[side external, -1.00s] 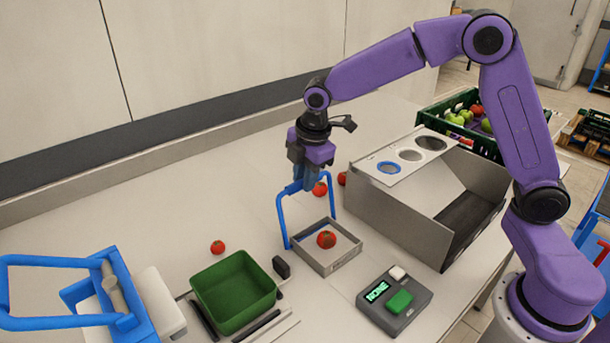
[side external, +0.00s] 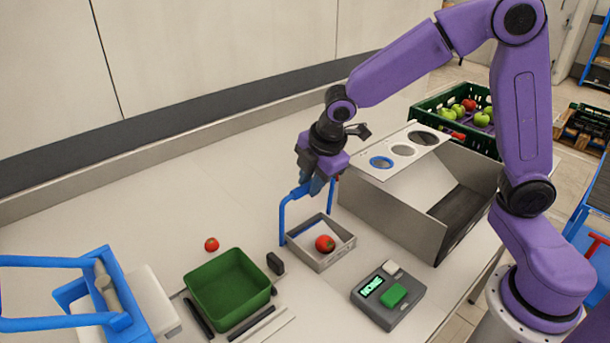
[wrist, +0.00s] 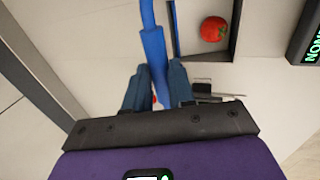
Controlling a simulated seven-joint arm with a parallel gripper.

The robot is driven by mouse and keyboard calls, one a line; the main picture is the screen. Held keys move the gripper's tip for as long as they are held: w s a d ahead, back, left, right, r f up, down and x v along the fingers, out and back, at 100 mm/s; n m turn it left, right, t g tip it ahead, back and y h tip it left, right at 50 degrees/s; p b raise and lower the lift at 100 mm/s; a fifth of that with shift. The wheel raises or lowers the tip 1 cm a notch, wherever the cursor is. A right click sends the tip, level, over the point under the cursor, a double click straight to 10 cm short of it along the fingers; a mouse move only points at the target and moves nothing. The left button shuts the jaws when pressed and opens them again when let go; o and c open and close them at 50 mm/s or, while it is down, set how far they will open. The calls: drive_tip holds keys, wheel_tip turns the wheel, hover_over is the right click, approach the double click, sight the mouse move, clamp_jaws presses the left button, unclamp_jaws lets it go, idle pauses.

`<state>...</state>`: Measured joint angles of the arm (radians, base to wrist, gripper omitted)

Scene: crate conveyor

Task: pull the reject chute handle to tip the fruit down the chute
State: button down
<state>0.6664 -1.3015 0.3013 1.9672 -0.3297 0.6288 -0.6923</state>
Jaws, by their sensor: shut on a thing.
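The blue handle (side external: 290,202) is a bail-shaped bar rising from the small grey tray (side external: 320,266). My gripper (side external: 316,186) is shut on its top bar; the wrist view shows the blue bar (wrist: 154,55) between my two fingers (wrist: 156,84). A red tomato (side external: 325,243) lies in the tray and also shows in the wrist view (wrist: 213,29). To the right is a large open grey metal bin (side external: 395,217), with a holed plate (side external: 403,150) across its top. I cannot tell which part is the chute.
A green bin (side external: 228,315) and a loose tomato (side external: 211,244) are at left, near a blue-framed device (side external: 115,285). A control box (side external: 388,297) with a green button is in front. A fruit crate (side external: 450,112) stands at the back right. The table behind the tray is clear.

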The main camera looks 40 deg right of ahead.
drive_tip(key=shift+s+d+f, duration=0.1)
drive_tip(key=shift+s+f, duration=1.3)
drive_tip(key=shift+s, duration=0.6)
drive_tip(key=shift+s+a+f, duration=0.1)
drive_tip(key=shift+s+f, duration=1.25)
drive_tip(key=shift+s, duration=0.65)
drive_tip(key=shift+s+d+f, duration=0.1)
drive_tip(key=shift+s+f, duration=1.3)
drive_tip(key=shift+s, duration=0.6)
drive_tip(key=shift+s+f, duration=0.3)
drive_tip(key=shift+f, duration=0.35)
drive_tip(key=c, duration=0.9)
unclamp_jaws()
drive_tip(key=shift+c, duration=0.2)
drive_tip(key=shift+r, duration=0.2)
